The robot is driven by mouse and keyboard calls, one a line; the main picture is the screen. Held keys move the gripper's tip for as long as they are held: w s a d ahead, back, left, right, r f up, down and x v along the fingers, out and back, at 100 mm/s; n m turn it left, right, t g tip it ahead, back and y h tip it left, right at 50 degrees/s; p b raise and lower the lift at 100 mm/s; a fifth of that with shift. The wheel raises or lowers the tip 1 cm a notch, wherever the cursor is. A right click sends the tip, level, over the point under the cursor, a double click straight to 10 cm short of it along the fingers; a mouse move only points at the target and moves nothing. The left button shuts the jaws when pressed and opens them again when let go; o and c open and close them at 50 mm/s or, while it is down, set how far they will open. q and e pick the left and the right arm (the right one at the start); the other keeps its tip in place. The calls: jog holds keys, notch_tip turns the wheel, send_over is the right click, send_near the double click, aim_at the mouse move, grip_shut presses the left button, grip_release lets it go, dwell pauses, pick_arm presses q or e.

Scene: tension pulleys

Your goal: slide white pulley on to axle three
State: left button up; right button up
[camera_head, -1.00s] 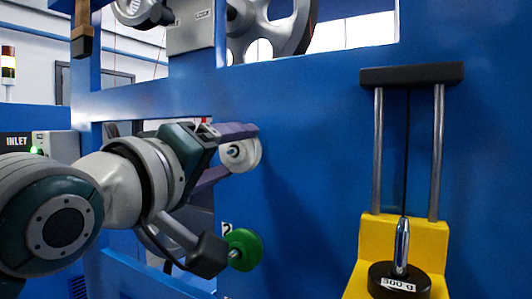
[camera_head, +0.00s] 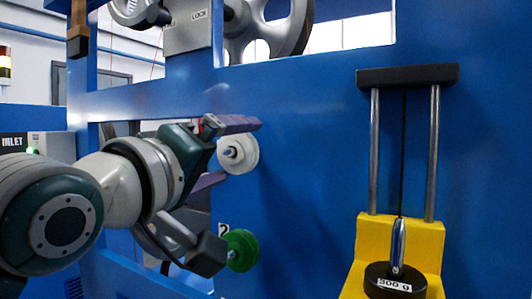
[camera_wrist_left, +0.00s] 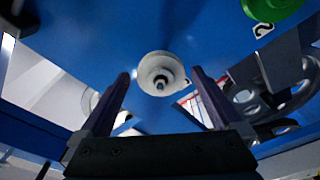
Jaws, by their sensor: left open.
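The white pulley (camera_head: 238,155) sits on an axle whose tip shows at its centre, against the blue panel. It also shows in the left wrist view (camera_wrist_left: 160,76), between and beyond my fingertips. My left gripper (camera_head: 232,153) is open, with one finger above the pulley and one below it. In the left wrist view both fingers stand apart from the pulley, with space on each side. A green pulley (camera_head: 241,249) sits on an axle lower down, by a label reading 2. No axle label three is readable. My right gripper is not in view.
The blue panel (camera_head: 310,150) fills the middle. At right, a yellow bracket (camera_head: 420,240) with two metal rods holds a black weight (camera_head: 395,281). A large grey wheel (camera_head: 262,30) and a LOCK box (camera_head: 190,28) are above.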

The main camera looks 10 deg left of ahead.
pick_arm(q)
jog(key=r+b+v, duration=0.1)
jog(key=v, duration=0.8)
jog(key=s+a+f+m+g+y+p, duration=0.2)
jog(key=s+f+m+g, duration=0.2)
jog(key=s+f+g, duration=0.5)
jog(key=s+a+f+m+g+y+p, duration=0.25)
jog(key=s+f+m+g, duration=0.25)
jog(key=s+f, duration=0.75)
notch_tip(320, 180, up, 35)
jog(key=p, duration=3.8)
jog(key=shift+s+a+r+m+g, duration=0.2)
jog(key=shift+s+a+m+g, duration=0.1)
jog(key=shift+m, duration=0.1)
